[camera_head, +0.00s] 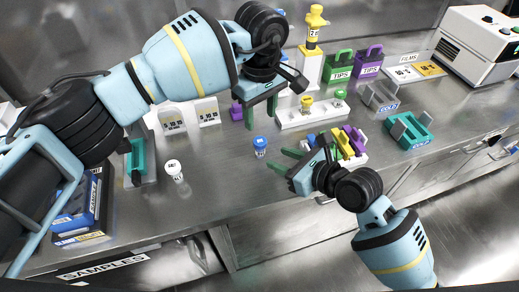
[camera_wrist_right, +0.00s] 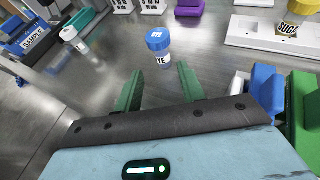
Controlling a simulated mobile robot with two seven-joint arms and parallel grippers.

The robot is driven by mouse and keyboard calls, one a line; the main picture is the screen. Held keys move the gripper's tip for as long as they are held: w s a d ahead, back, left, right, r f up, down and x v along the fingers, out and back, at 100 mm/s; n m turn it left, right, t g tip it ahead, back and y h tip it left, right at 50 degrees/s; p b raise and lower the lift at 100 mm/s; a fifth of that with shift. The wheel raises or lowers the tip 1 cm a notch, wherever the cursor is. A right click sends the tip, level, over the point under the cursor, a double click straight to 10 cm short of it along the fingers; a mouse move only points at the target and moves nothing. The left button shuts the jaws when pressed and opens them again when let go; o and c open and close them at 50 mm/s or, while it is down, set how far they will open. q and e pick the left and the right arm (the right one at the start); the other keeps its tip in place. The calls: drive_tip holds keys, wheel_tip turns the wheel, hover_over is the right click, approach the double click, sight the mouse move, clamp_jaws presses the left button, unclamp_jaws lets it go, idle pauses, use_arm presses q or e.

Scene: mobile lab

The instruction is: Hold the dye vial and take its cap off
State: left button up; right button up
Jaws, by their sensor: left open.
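The dye vial (camera_head: 260,152) stands upright on the bench with its blue cap on. In the right wrist view the dye vial (camera_wrist_right: 160,60) stands just beyond the fingertips, with part of its label readable. My right gripper (camera_head: 284,161) is open and low over the bench, its green fingers pointing at the vial from the right. In its wrist view the empty right gripper (camera_wrist_right: 160,80) has its fingers spread to either side of the vial's line, apart from it. My left gripper (camera_head: 260,110) is open and empty, fingers pointing down, above and behind the vial.
A white-capped vial (camera_head: 175,172) stands to the left. A white rack (camera_head: 295,122) with yellow- and green-capped vials is behind. Colored tools in a holder (camera_head: 350,145) stand close to my right gripper. A teal rack (camera_head: 415,131) is farther right. The bench front is mostly clear.

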sight(262, 152)
drive_tip(key=x, duration=1)
drive_tip(key=shift+a, duration=0.1)
clamp_jaws()
